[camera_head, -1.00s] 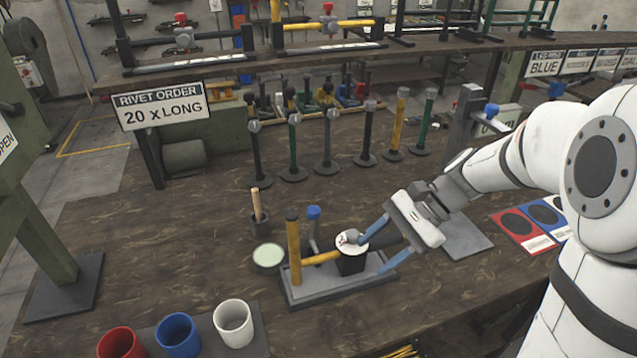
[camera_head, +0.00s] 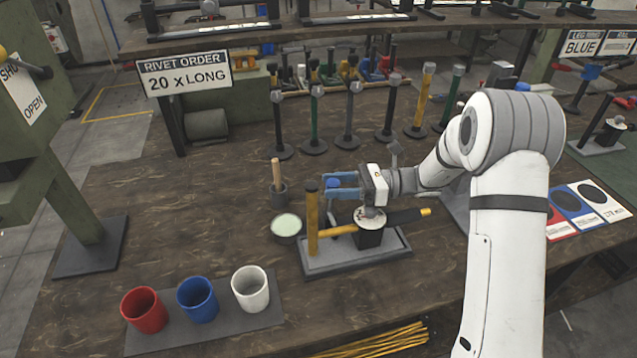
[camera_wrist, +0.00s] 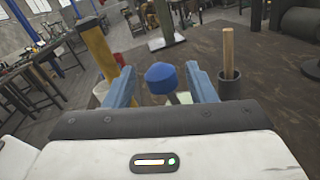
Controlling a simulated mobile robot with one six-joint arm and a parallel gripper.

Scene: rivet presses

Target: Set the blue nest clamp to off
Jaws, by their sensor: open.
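The blue nest clamp shows as a lever with a dark blue knob (camera_wrist: 161,77) in the wrist view; in the head view the knob (camera_head: 333,183) is partly hidden by my fingers. It rises from the grey fixture base (camera_head: 335,264), behind the yellow post (camera_head: 312,222) and beside the black nest block (camera_head: 369,238). My gripper (camera_head: 328,184) is open, level above the fixture and pointing left. In the wrist view its two light-blue fingers (camera_wrist: 160,70) stand on either side of the knob, with gaps showing. The lower lever is mostly hidden.
A cup with a wooden stick (camera_head: 279,193) and a pale green dish (camera_head: 286,227) stand left of the fixture. Red, blue and white cups (camera_head: 250,289) sit in front left. A row of upright posts (camera_head: 348,120) stands behind. Bare tabletop lies to the left.

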